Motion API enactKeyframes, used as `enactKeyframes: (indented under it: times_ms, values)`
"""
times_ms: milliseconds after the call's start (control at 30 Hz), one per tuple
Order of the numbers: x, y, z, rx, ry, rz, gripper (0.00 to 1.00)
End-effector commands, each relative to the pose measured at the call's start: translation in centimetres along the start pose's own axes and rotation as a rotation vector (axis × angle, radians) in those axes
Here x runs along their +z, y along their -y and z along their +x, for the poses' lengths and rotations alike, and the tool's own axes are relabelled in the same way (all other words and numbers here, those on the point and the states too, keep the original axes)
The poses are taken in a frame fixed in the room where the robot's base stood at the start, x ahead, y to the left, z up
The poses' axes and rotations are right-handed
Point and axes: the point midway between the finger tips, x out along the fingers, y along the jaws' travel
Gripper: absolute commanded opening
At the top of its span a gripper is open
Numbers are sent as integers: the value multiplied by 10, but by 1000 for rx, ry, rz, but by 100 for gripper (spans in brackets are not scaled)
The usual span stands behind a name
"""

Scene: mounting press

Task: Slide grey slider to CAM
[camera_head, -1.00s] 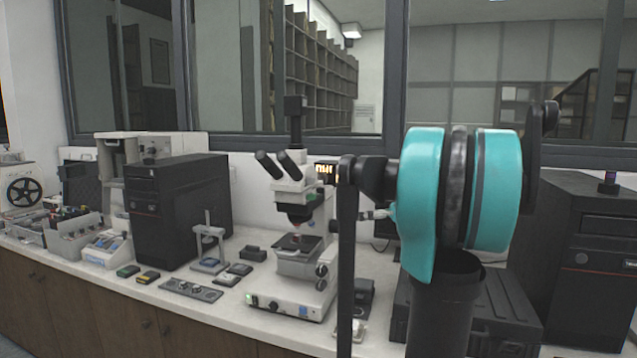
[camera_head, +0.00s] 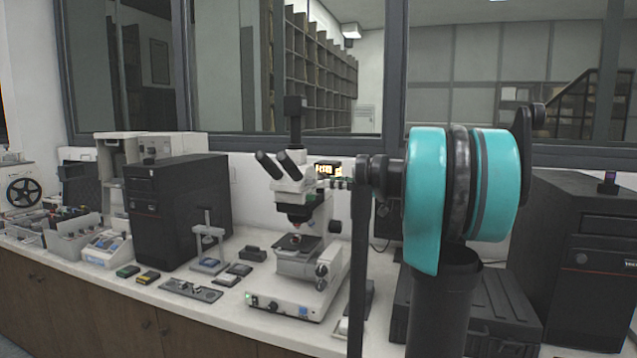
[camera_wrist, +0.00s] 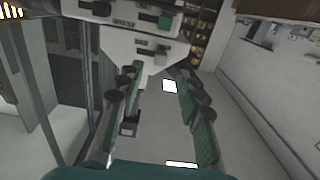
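The white microscope (camera_head: 300,250) stands on the bench in the head view, with its camera tube upright on top. Its pale head (camera_wrist: 120,45) fills the top of the wrist view, with dark labels, a green part (camera_wrist: 165,22) and a small grey piece (camera_wrist: 145,52), which may be the grey slider; I cannot be sure. The CAM marking is not readable. My gripper (camera_wrist: 160,70) is open in the wrist view, its two green-padded fingers apart with nothing between them. Its tips are near the microscope head; contact cannot be told. In the head view my arm hides most of the gripper.
A black computer tower (camera_head: 175,210) stands left of the microscope, another (camera_head: 585,260) at the far right. A small lit display (camera_head: 328,169) is behind the microscope head. Small parts and a metal plate (camera_head: 190,290) lie on the bench at left.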

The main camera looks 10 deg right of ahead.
Motion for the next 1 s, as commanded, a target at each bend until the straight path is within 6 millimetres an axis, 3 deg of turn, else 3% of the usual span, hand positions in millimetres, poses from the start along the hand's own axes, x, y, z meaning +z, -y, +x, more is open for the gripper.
enactKeyframes:
  times_ms: [100,300,733,1000]
  values:
    - [0,1,23,-3,0,0,36]
    - [0,0,47,-2,0,0,36]
    - [0,0,55,0,0,0,36]
    - [0,0,55,0,0,0,3]
